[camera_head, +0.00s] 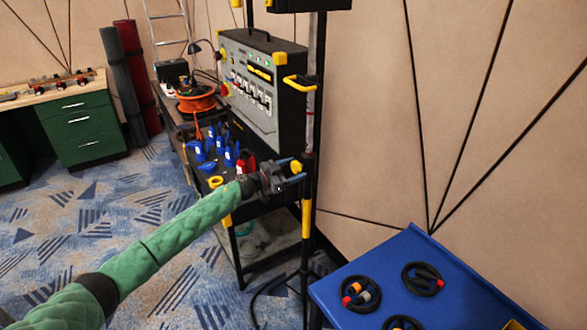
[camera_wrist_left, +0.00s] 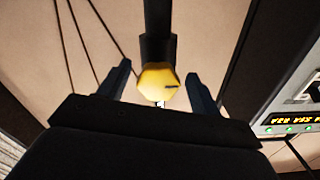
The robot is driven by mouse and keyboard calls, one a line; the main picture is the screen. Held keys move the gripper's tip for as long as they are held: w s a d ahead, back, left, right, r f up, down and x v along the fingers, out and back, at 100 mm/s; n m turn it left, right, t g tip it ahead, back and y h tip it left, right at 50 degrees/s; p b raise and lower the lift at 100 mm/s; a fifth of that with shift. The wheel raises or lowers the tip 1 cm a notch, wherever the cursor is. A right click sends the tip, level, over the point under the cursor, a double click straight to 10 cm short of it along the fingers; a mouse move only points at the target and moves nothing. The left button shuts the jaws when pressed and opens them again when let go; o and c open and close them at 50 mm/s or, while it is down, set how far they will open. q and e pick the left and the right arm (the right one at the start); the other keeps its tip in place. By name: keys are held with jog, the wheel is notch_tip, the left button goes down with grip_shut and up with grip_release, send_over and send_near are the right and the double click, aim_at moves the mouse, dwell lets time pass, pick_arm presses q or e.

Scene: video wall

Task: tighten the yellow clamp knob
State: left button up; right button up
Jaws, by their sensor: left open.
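The yellow clamp knob (camera_wrist_left: 157,82) is a faceted yellow head with a dark mark, on a dark upright post. In the wrist view it lies between the two fingers of my left gripper (camera_wrist_left: 158,72), with a gap on each side. How deep it lies between the fingers is hard to tell. In the head view my left gripper (camera_head: 293,170), on its green-sleeved arm, is open at the post, and the yellow knob (camera_head: 296,166) shows small by its fingertips. My right gripper is not in view.
A grey control panel (camera_head: 250,85) stands behind the post, above a dark shelf with blue and red connectors (camera_head: 210,145). An orange cable reel (camera_head: 196,100) is further back. A blue table (camera_head: 450,310) with coiled cables (camera_head: 360,293) stands at the lower right. Patterned carpet lies open on the left.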

pick_arm(q)
jog(key=shift+d, duration=0.15)
jog(key=shift+c, duration=0.2)
jog(key=c, duration=0.9)
jog(key=shift+c, duration=0.2)
